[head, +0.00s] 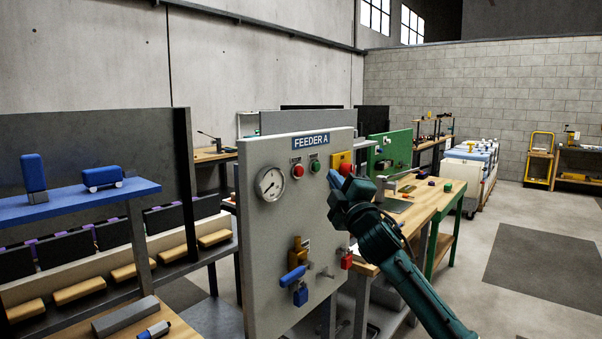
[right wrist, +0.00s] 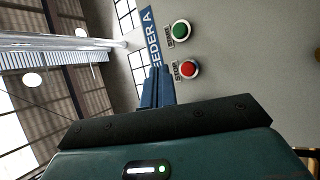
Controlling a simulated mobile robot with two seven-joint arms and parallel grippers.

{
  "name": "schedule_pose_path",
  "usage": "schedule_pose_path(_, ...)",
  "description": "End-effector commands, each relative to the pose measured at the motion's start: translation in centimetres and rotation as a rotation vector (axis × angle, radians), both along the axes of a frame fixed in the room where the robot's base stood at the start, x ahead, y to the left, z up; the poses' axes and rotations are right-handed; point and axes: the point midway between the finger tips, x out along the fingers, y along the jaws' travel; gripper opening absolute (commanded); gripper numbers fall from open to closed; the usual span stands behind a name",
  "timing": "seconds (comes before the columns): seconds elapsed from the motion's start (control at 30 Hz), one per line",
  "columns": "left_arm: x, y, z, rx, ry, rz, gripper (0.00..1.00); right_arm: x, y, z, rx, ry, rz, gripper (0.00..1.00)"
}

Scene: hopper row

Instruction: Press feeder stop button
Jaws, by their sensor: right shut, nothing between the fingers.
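The grey FEEDER A panel (head: 254,225) stands upright at the centre of the head view. Its red button (head: 297,171) sits near the top, left of a green button (head: 315,166). In the right wrist view, the red stop button (right wrist: 188,69) lies just right of my fingertips, and the green button (right wrist: 181,30) is above it. My right gripper (head: 334,178) is shut and empty in front of the panel's upper right. Its blue fingers also show in the right wrist view (right wrist: 157,88). It appears apart from the red button. My left gripper is out of view.
A yellow box (head: 341,159) with a red knob is partly hidden by my right gripper. The panel also carries a gauge (head: 270,184), a blue-handled valve (head: 293,277) and a red padlock (head: 347,261). A wooden workbench (head: 431,203) stands behind at right.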

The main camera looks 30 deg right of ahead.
Motion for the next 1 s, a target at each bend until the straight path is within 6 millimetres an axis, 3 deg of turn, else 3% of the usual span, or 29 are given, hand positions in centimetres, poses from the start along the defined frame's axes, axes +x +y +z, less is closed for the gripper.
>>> schedule_pose_path(0.4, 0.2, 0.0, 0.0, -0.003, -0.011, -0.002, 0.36, 4.7, 2.0, 0.0, 0.001, 0.0, 0.0, 0.0)
schedule_pose_path(1.0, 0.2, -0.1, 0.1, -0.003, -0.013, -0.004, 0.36, 5.4, 2.2, 0.0, -0.001, 0.0, 0.001, 0.0)
